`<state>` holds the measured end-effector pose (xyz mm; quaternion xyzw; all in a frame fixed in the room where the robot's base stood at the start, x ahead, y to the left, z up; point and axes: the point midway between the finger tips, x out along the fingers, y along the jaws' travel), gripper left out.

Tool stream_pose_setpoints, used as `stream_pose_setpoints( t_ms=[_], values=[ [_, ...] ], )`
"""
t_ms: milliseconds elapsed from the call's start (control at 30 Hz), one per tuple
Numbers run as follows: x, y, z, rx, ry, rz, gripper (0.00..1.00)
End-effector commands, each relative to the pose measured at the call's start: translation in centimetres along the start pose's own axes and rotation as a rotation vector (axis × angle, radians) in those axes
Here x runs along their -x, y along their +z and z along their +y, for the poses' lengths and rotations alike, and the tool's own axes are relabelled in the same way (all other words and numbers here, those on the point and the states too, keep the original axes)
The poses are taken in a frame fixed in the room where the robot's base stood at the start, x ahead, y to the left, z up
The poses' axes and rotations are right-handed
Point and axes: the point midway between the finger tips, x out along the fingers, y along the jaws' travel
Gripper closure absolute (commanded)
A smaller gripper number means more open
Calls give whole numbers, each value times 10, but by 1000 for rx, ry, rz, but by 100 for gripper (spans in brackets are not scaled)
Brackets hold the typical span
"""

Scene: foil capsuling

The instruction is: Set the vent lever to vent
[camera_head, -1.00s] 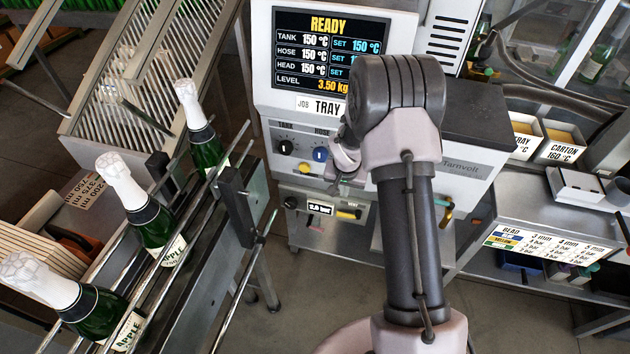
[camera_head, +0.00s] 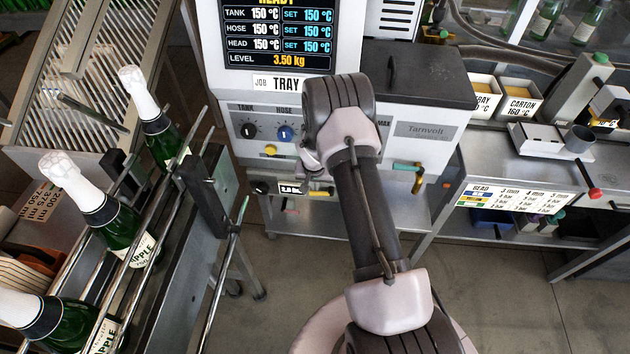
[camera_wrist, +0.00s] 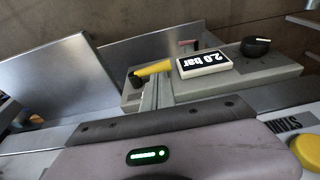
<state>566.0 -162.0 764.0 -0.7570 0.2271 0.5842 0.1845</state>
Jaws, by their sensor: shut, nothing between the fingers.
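The vent lever (camera_wrist: 153,69) is a short yellow handle on a dark pivot, on the small panel beside the 2.0 bar display (camera_wrist: 204,63) in the wrist view. It slants slightly there. In the head view only a bit of yellow shows right of the display (camera_head: 292,187), partly hidden by my arm. My gripper (camera_wrist: 156,88) is shut and empty. Its narrow fingers reach up to the lever's near side in the wrist view; I cannot tell whether they touch it. In the head view my fingers are hidden behind or below my wrist. The vent label cannot be read now.
A black knob (camera_wrist: 256,46) sits beyond the display on the same panel. A yellow button (camera_wrist: 306,152) is close to my gripper's right. A teal-handled valve (camera_head: 408,167) projects from the machine. Bottles stand on a rail conveyor (camera_head: 150,265) at left. The floor at right front is clear.

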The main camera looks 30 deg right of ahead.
Motion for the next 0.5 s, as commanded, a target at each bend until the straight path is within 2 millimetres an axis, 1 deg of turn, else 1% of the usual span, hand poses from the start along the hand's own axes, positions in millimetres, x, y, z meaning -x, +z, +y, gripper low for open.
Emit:
stream_pose_setpoints(
  t_ms=[33, 100, 200, 300, 500],
  values=[
    [-12, 1, 0, 0, 0, 0, 100],
    [-22, 1, 0, -1, 0, 1, 100],
    [-31, 0, 0, -1, 0, 2, 100],
    [-36, 0, 0, -1, 0, 2, 100],
    [-36, 0, 0, -1, 0, 3, 100]
  ],
)
